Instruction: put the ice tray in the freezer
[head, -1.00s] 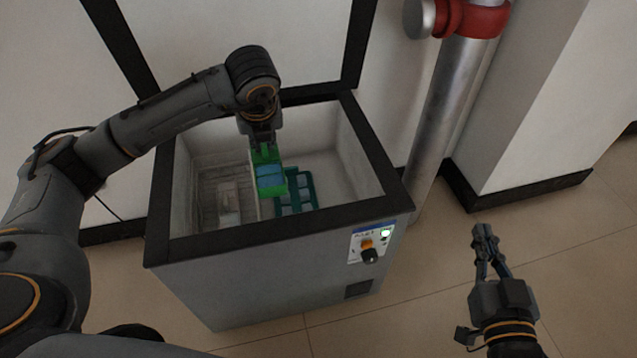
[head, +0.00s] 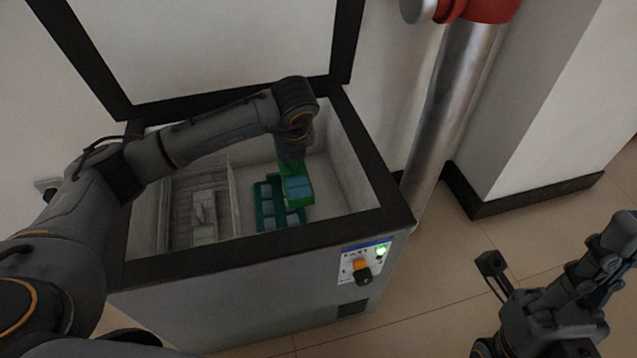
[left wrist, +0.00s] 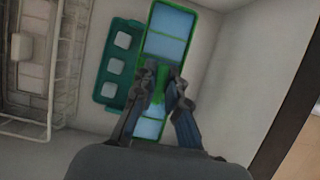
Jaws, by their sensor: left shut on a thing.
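The ice tray (head: 299,190), bright green with blue cells, is inside the open chest freezer (head: 245,255), at its right half. It also shows in the left wrist view (left wrist: 168,42), reaching away from the fingers. My left gripper (left wrist: 165,88) is shut on the tray's green middle part; in the head view the gripper (head: 293,160) is partly hidden by its own arm. My right gripper (head: 622,235) is outside the freezer at the far right, apart from everything; its finger opening is unclear.
A darker teal tray (head: 265,207) with pale cells lies on the freezer floor, beside the ice tray's left. A wire basket (head: 233,200) fills the freezer's left side. The lid (head: 200,45) stands open. A metal pipe (head: 440,120) and pillar stand to the right.

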